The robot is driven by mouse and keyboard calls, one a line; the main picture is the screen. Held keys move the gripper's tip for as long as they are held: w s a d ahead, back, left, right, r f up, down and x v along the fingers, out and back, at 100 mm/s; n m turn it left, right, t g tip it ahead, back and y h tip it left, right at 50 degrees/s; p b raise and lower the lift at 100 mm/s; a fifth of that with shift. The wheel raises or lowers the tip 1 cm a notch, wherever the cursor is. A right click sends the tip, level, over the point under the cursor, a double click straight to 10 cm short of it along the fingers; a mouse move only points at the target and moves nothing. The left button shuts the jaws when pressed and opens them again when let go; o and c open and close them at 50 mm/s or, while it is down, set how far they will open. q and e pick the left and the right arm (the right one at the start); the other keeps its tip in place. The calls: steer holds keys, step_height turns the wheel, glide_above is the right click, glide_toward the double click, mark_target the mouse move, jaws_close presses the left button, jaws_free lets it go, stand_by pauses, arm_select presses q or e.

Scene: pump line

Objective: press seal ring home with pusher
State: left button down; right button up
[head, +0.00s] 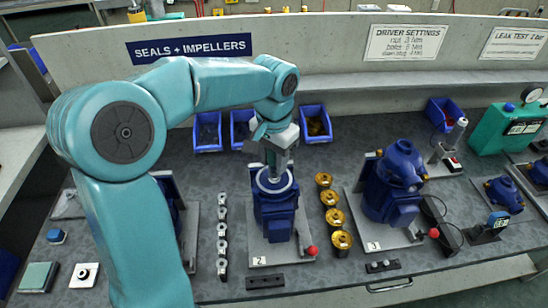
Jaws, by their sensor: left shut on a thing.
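My left gripper (274,145) comes down over the blue pump body (274,222) in the fixture marked 2. It is shut on a grey upright piece, which appears to be the pusher (272,168). The pusher's lower end is at the open top of the pump. A pale ring (275,188) shows around it there; I cannot tell whether this is the seal ring or the rim of the housing. Whether the pusher touches the ring is also unclear. The right gripper is not in view.
Blue bins (208,131) stand behind, near the back ledge. Silver parts (222,238) line the left of the fixture and brass impellers (334,217) the right. Another blue pump (392,185) stands further right. A red-knobbed lever (312,250) sticks out at the fixture's front right.

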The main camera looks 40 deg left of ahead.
arm_select(q)
steer(key=shift+f, duration=0.35)
stand_by(0.5)
stand_by(0.7)
stand_by(0.3)
step_height(320, 180, up, 8)
steer(key=p, duration=0.6)
steer(key=shift+f, duration=0.2)
steer(key=shift+f, duration=0.1)
